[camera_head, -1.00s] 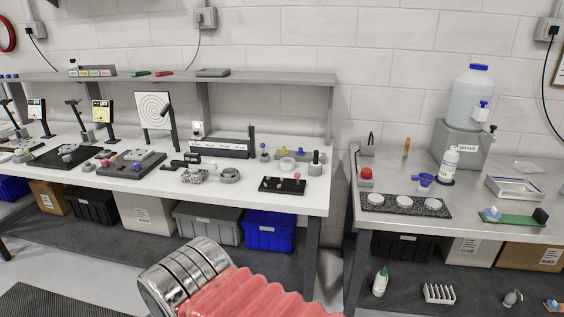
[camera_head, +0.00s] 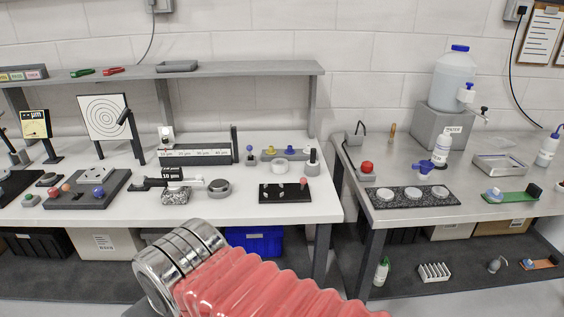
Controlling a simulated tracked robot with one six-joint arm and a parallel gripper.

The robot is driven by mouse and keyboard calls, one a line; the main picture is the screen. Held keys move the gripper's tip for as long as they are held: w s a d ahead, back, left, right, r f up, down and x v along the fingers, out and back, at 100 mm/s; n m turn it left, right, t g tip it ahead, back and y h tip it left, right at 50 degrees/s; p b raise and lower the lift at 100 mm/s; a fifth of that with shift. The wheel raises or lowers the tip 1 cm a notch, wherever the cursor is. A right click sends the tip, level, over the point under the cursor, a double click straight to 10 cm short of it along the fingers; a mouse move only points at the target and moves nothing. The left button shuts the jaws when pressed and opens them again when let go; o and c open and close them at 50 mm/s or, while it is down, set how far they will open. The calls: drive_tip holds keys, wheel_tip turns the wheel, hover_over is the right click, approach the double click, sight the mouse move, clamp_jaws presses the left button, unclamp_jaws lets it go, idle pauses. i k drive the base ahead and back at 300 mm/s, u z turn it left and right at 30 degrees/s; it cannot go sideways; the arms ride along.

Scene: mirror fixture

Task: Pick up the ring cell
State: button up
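Two ring-shaped parts sit on the left bench. One is a low grey ring (camera_head: 219,187) right of a speckled block. The other is a white ring (camera_head: 280,167) behind a black plate. I cannot tell for sure which is the ring cell. My own arm, with red bellows and a chrome end, fills the lower middle, in front of and below the bench. My gripper's fingers do not show. Both rings stand apart from my arm.
The black plate (camera_head: 285,190) with small knobs lies near the left bench's front right edge. A speckled block (camera_head: 176,195) stands left of the grey ring. A gap separates the left bench (camera_head: 240,212) from the right metal bench (camera_head: 420,214). A shelf (camera_head: 230,71) runs above the left bench.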

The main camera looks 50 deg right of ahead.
sight(280, 166)
drive_tip(key=z, duration=0.3)
drive_tip(key=i, duration=0.95)
drive_tip(key=z, duration=0.6)
drive_tip(key=i, duration=0.55)
drive_tip(key=z, duration=0.2)
